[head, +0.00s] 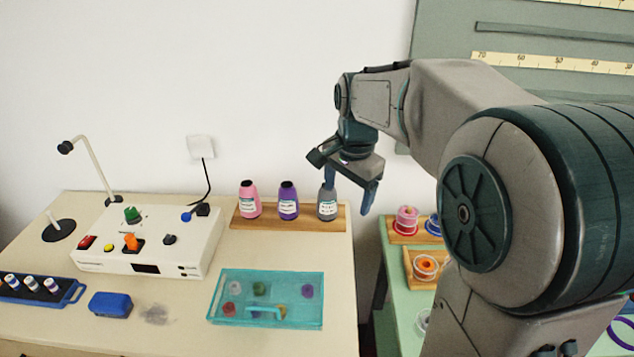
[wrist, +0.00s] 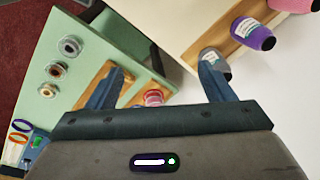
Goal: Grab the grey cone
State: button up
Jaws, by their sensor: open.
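The grey cone (head: 327,208) has a white label and stands upright at the right end of a wooden rack (head: 275,222), beside a purple cone (head: 288,203) and a pink cone (head: 249,203). My gripper (head: 349,190) is open and empty, at the grey cone's upper right in the head view. One blue finger hangs to the right of the cone; the cone's top is partly hidden by the gripper. In the wrist view the grey cone (wrist: 222,69) shows behind the right finger of my gripper (wrist: 160,72), not between the fingers.
A teal tray (head: 222,316) with discs sits at the counter's front. A white control box (head: 190,249) and a lamp (head: 92,170) stand left. A lower green table (wrist: 40,105) with spools is at the right, past a gap. The wall is close behind the rack.

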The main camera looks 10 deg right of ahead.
jog(key=w+m, duration=0.6)
jog(key=w, duration=0.5)
jog(key=m+g+p, duration=0.2)
jog(key=m, duration=0.4)
send_near(328, 200)
jog(key=w+r, duration=0.1)
jog(key=w, duration=0.1)
jog(key=shift+m, duration=0.3)
notch_tip(328, 200, down, 7)
jog(key=shift+w+f, duration=0.1)
jog(key=shift+f, duration=0.15)
jog(key=shift+d+f+p, duration=0.1)
jog(key=shift+f+p, duration=0.55)
jog(key=shift+f, duration=2.1)
